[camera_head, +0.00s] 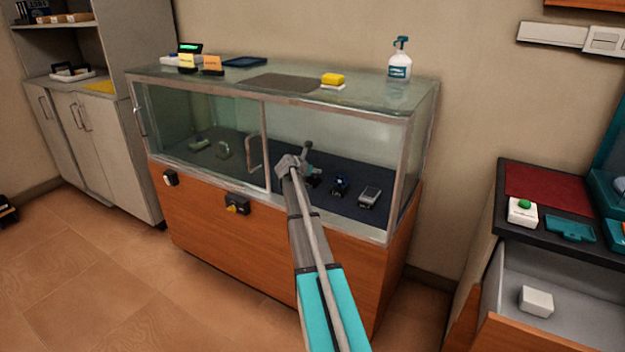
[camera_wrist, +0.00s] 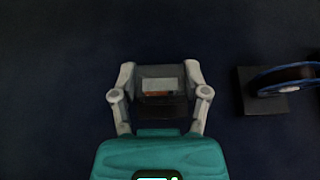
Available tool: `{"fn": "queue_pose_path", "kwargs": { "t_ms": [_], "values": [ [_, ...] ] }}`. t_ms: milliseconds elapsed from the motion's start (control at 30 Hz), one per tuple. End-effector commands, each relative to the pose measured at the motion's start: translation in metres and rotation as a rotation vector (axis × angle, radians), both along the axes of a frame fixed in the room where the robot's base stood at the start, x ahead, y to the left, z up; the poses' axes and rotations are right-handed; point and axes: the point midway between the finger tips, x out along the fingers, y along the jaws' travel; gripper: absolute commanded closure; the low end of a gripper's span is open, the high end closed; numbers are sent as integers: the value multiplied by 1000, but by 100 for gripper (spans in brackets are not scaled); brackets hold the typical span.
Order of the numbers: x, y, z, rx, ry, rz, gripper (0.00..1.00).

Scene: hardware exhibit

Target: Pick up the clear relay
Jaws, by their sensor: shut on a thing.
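In the wrist view the clear relay (camera_wrist: 158,84) is a small see-through block with a pale label and a reddish part inside. It sits between the two fingers of my gripper (camera_wrist: 160,78), which is shut on it. The dark blue mat lies below; I cannot tell whether the relay touches it. In the head view my gripper (camera_head: 312,175) is inside the right part of the glass display case (camera_head: 330,109), low over the mat. The relay cannot be made out there, hidden by the arm and gripper.
A dark block with a blue ring (camera_wrist: 285,88) stands close right of my gripper. A grey device (camera_head: 370,197) is farther right. Glass top, side pane and front frame (camera_head: 267,145) surround my arm.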

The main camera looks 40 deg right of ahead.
Motion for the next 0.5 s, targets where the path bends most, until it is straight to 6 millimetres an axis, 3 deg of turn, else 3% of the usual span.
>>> {"fn": "queue_pose_path", "kwargs": {
  "t_ms": [500],
  "values": [
    [0, 0, 6, 1, 0, 0, 93]
  ]
}}
